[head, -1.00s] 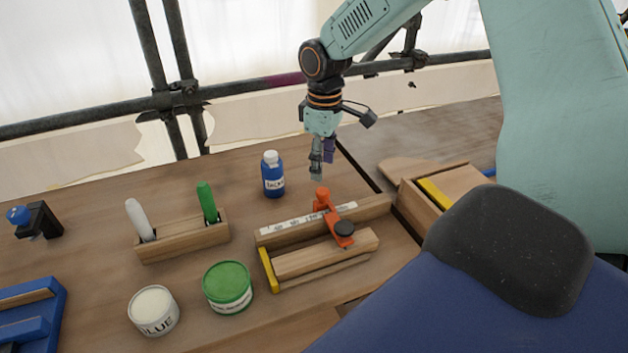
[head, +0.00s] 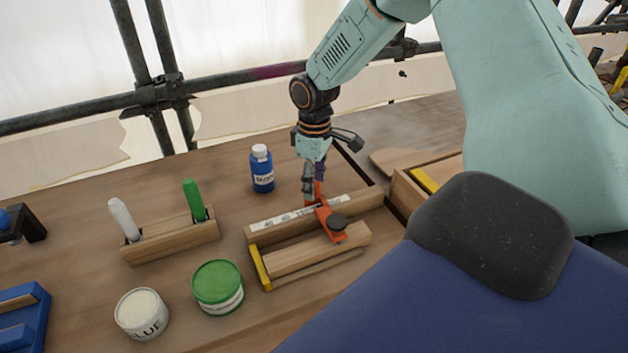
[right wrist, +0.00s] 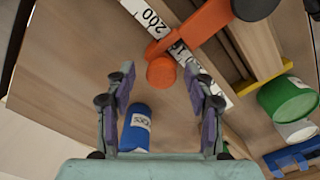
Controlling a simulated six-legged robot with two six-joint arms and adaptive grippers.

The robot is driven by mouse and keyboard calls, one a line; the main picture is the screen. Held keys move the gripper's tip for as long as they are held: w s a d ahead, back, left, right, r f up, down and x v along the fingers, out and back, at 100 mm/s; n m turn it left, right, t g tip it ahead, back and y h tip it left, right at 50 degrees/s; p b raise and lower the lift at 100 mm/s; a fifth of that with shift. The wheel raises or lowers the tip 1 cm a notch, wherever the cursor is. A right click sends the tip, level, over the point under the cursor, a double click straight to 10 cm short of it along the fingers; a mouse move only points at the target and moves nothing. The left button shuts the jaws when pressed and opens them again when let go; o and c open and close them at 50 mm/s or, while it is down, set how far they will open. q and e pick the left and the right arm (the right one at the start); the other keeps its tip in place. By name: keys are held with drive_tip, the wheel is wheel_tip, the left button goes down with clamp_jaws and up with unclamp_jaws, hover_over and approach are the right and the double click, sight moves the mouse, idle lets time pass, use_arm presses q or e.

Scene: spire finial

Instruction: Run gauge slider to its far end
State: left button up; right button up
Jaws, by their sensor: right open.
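The gauge is a wooden rail (head: 285,231) with a white number scale (head: 280,220) and a yellow end piece (head: 260,268) at its left. My right gripper (head: 313,192) is open, fingers pointing down at the slider's upright orange post. In the right wrist view the round post top (right wrist: 161,71) shows between the two open fingertips (right wrist: 160,78); I cannot tell whether they touch it. The number 200 is readable beside the slider there. My left gripper is not in view.
A blue bottle (head: 262,168) stands behind the rail, close left of my right gripper. A wooden pen holder (head: 172,240), a green tin (head: 218,287) and a white glue tin (head: 141,313) are left. A wooden box (head: 408,195) stands to the right.

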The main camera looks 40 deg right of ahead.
drive_tip(key=shift+s+a+r, duration=0.25)
drive_tip(key=shift+s+r, duration=0.1)
drive_tip(key=shift+c, duration=0.5)
drive_tip(key=shift+w+d+f, duration=0.2)
drive_tip(key=shift+w+f, duration=0.2)
drive_tip(key=shift+w, duration=0.2)
drive_tip(key=c, duration=0.5)
drive_tip(key=shift+c, duration=0.6)
drive_tip(key=shift+s+r, duration=0.15)
drive_tip(key=shift+s, duration=0.1)
drive_tip(key=c, duration=0.3)
clamp_jaws()
